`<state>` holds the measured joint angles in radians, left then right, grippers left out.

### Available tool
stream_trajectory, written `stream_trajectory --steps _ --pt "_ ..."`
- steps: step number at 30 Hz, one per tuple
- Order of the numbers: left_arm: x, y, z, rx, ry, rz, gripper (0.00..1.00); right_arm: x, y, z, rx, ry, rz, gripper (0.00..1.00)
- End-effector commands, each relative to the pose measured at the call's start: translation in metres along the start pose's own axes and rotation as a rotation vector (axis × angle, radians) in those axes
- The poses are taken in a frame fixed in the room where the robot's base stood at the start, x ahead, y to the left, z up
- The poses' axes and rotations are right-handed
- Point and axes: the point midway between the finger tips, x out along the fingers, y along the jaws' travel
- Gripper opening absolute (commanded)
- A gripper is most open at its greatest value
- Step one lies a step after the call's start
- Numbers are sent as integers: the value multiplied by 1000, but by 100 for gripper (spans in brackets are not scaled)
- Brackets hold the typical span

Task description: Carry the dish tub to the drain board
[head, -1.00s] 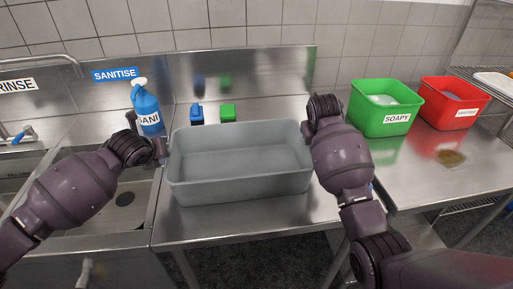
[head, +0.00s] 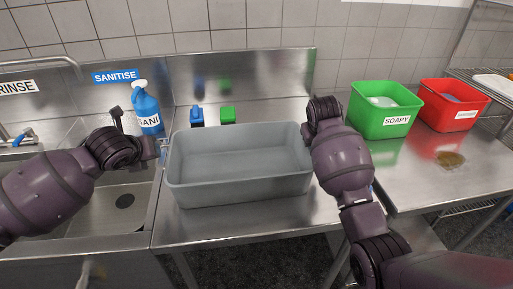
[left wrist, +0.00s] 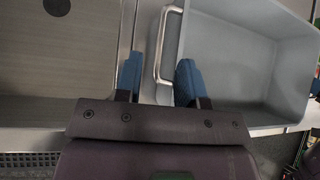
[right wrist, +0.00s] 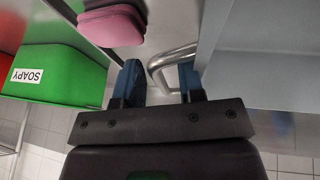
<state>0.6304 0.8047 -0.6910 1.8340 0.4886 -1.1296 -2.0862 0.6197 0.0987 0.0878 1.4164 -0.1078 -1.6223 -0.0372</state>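The grey dish tub (head: 240,190) sits level and empty on the steel worktop, right of the sink. My left gripper (head: 162,150) is at its left end. In the left wrist view my open blue fingers (left wrist: 158,78) stand on either side of the tub's metal handle (left wrist: 158,45), with gaps. My right gripper (head: 312,130) is at the right end, its fingertips hidden by my arm in the head view. In the right wrist view its fingers (right wrist: 160,78) are open around the other metal handle (right wrist: 172,57). No surface is labelled as the drain board.
The sink (head: 110,205) lies left, with a blue sanitiser bottle (head: 147,110) behind. Small blue (head: 197,116) and green (head: 228,114) items stand behind the tub. Green (head: 385,110) and red (head: 452,105) tubs and a brown spill (head: 450,159) are on the right worktop. Some worktop there is clear.

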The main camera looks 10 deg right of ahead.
Motion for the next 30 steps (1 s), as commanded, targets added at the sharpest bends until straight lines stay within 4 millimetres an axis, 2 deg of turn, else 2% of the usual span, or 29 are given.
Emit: stream_trajectory --steps 3,9,17,20,30 --pt "-20 0 0 3 -2 0 36 0 0 0 0 0 0 36" --pt "-44 0 0 2 0 1 36 0 0 0 0 0 0 36" --pt "-53 0 0 1 0 1 36 -7 0 0 0 1 0 36" --pt "-53 0 0 0 0 1 36 -19 0 -1 0 3 0 36" --pt "-52 0 0 1 0 1 36 -84 0 -1 -1 5 0 36"
